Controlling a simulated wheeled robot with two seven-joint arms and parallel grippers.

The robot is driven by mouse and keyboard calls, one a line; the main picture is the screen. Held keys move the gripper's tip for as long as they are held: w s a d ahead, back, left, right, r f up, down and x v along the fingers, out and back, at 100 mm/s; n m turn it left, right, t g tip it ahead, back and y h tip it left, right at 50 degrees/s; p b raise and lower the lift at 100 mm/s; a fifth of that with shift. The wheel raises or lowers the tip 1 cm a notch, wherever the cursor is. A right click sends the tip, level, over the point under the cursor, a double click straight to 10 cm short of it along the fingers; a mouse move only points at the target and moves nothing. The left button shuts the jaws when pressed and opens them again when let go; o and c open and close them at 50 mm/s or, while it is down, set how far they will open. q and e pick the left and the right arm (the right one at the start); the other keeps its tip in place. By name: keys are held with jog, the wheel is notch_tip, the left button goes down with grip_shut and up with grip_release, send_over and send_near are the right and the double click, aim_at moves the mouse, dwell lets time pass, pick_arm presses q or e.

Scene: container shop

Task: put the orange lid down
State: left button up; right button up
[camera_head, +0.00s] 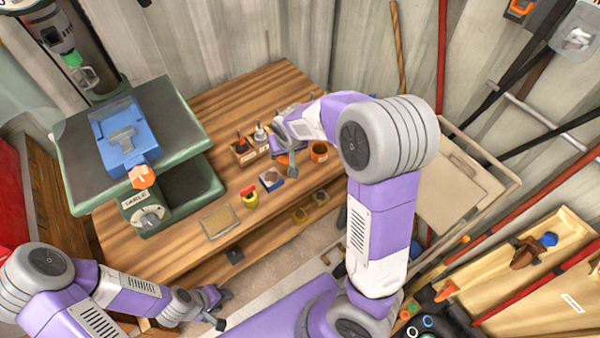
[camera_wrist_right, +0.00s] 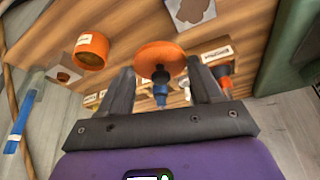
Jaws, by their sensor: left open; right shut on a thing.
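The orange lid (camera_wrist_right: 160,53), a round disc with a dark knob, sits between the fingers of my right gripper (camera_wrist_right: 161,66) in the right wrist view. My right gripper is shut on it. My left gripper (camera_head: 218,307) is open and empty near the bench's front edge, low in the head view.
Bare wood shows at the front left.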

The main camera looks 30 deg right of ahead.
jog(key=shift+m+h, duration=0.3)
jog(key=shift+m, duration=0.3)
jog(key=d+f+b, duration=0.1)
jog(key=f, duration=0.1)
jog(key=d+f, duration=0.1)
jog(key=f, duration=0.1)
jog(key=d+f+b, duration=0.1)
jog(key=d+f, duration=0.1)
jog(key=shift+w+f+b, duration=0.1)
jog(key=shift+w+b, duration=0.25)
notch_tip(320, 180, down, 4)
jog(key=shift+f+b, duration=0.15)
jog(key=shift+b, duration=0.55)
pick_arm(q)
notch_tip(320, 180, down, 5)
jog(key=shift+r, duration=0.15)
pick_arm(e)
jog(key=shift+f, duration=0.1)
jog(key=o, duration=1)
